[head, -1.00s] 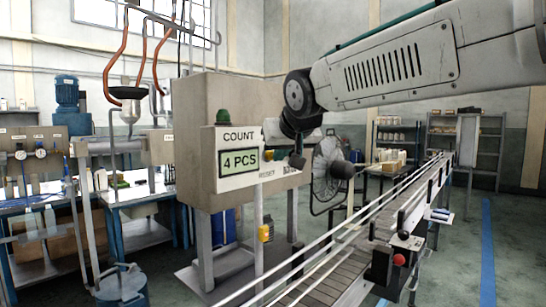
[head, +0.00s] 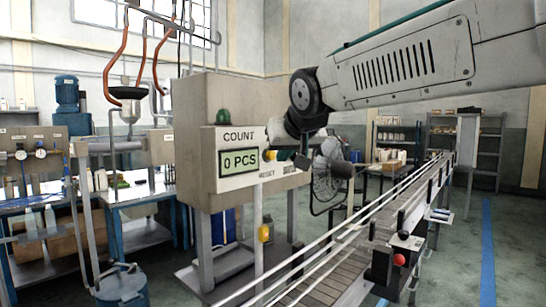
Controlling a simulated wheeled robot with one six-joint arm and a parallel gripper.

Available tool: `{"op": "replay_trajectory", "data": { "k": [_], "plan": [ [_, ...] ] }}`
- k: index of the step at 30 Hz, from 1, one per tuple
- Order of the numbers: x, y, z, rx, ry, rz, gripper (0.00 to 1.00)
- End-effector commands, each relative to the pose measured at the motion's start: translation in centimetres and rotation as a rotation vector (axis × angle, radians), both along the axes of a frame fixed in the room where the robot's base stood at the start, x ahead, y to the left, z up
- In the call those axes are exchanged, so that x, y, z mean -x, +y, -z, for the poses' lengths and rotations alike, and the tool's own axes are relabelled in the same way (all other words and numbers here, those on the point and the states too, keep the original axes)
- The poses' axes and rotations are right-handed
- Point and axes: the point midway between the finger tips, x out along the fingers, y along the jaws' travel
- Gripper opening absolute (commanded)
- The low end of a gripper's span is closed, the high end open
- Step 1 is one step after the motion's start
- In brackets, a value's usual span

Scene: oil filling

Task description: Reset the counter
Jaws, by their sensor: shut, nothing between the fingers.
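The counter (head: 222,185) is a beige box on posts with a white front panel marked COUNT. Its display (head: 240,162) reads 0 PCS. A green dome lamp (head: 222,116) sits on its upper front and is not brightly lit. A yellow button (head: 270,155) shows at the right of the display. A RESET label, partly unclear, is below it. My gripper (head: 304,162) is shut and empty, just right of the yellow button and apart from it in the picture. Its fingertips are small and dark here.
A conveyor (head: 335,272) with white rails runs from the front to the back right. A fan (head: 325,178) stands behind my gripper. A bench with bottles (head: 50,218) is at the left. Open floor lies right of the conveyor.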

Motion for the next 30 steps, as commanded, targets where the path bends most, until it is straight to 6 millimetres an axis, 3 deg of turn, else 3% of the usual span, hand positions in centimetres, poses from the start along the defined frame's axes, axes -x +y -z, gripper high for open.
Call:
{"op": "replay_trajectory", "data": {
  "k": [11,24,30],
  "plan": [
    [0.2,-0.3,0.0,0.000,0.000,0.000,0.00],
    [2.7,-3.5,0.0,0.000,0.000,0.001,0.00],
    [3.2,-4.2,0.0,0.000,0.001,0.001,0.00]
  ]
}}
